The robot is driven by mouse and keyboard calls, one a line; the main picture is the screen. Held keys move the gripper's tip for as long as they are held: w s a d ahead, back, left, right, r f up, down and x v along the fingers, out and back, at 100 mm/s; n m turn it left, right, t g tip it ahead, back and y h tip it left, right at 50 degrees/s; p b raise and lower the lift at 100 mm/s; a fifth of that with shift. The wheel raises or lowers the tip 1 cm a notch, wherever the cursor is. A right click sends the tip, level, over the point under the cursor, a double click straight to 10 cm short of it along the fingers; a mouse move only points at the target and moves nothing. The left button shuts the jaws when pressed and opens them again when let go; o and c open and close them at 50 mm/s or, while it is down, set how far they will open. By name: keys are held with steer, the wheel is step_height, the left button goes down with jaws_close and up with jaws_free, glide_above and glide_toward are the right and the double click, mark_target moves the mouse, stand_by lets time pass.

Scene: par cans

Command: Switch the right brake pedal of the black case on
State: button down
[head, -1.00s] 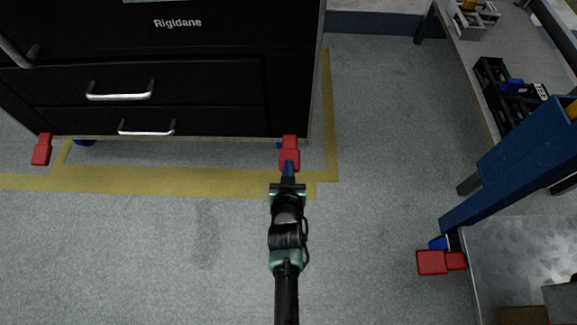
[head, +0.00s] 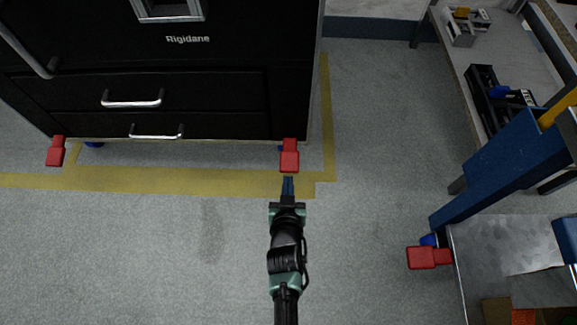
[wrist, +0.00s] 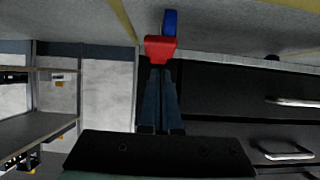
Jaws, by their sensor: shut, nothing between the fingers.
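The black case (head: 200,90), marked Rigidane, stands at the upper left of the head view. Its right brake pedal (head: 289,156) is red and sticks out at the front right bottom corner. The left brake pedal (head: 56,151), also red, is at the other front corner. My gripper (head: 288,180) is shut and empty, just in front of the right pedal, with a small gap showing. In the wrist view the dark blue fingertips (wrist: 160,73) are close to the red pedal (wrist: 160,48), with a blue caster part (wrist: 170,22) beyond it. I cannot tell the pedal's on/off position.
Yellow floor tape (head: 180,181) runs around the case. At the right are a blue-framed cart with its own red pedal (head: 422,257) and a grey bench (head: 450,60) holding a black tray (head: 490,100). The grey floor around my arm is clear.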

steer(key=s+p, duration=0.1)
steer(key=s, duration=0.4)
stand_by(0.5)
